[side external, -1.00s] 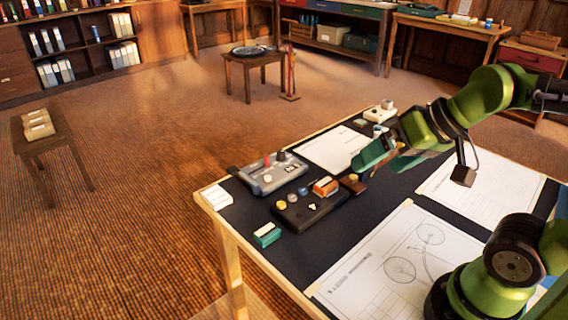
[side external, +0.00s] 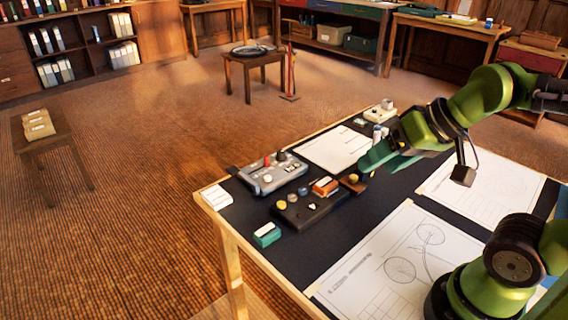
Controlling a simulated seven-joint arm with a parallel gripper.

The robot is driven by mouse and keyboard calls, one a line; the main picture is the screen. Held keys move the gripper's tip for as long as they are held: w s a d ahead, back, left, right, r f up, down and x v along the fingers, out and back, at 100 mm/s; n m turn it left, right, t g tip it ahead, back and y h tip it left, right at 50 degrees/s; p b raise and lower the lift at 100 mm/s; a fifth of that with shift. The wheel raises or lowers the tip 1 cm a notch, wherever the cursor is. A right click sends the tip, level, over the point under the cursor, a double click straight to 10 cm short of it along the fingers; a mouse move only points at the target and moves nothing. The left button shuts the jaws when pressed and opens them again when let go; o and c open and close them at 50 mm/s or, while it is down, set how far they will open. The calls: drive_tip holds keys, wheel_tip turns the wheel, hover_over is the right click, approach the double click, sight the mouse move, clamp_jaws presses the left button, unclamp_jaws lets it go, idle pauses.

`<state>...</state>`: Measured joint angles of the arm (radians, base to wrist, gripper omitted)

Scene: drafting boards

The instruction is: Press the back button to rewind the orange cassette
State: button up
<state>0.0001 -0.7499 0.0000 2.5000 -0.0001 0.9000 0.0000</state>
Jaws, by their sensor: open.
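The orange cassette (side external: 326,186) sits at the back right of a low black device (side external: 309,211) on the dark board. Several small round buttons show along the device's left and back side: a yellow one (side external: 281,205), a pale one (side external: 292,197) and a bluish one (side external: 302,190). A white mark shows on its front. I cannot tell which button is the back button. My gripper (side external: 380,161) is open, with green fingers, above the board to the right of the cassette. It appears empty and apart from the device. Its far finger is partly hidden.
A grey device (side external: 271,178) with red and black knobs stands behind the black one. Paper sheets (side external: 335,149) lie flat.

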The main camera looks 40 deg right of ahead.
clamp_jaws()
idle(1.3)
